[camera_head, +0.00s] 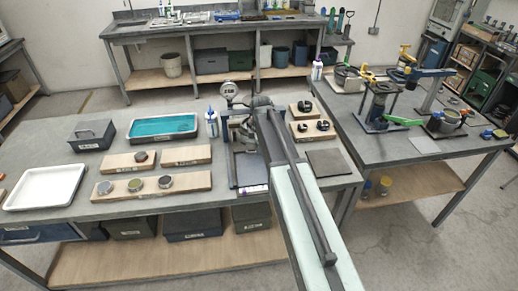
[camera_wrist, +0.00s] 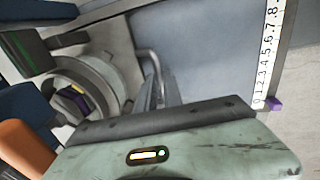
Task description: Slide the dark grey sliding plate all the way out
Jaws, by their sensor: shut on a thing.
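The dark grey sliding plate (camera_wrist: 215,50) fills the upper middle of the wrist view as a flat blue-grey sheet. It also shows in the head view (camera_head: 248,168), in the frame on the table, partly behind my arm. A bent metal handle (camera_wrist: 152,56) stands at its left side in the wrist view. My gripper (camera_wrist: 160,90) is shut at this handle. The fingertips are small and partly hidden by my wrist housing, so the exact contact is unclear. In the head view my arm hides the gripper.
A white number scale (camera_wrist: 268,55) runs along the plate's right side. A round metal part (camera_wrist: 85,85) is close on the left. A dial gauge (camera_head: 229,91) and a bottle (camera_head: 212,122) stand near the frame. Wooden boards (camera_head: 312,127) with knobs lie to the right.

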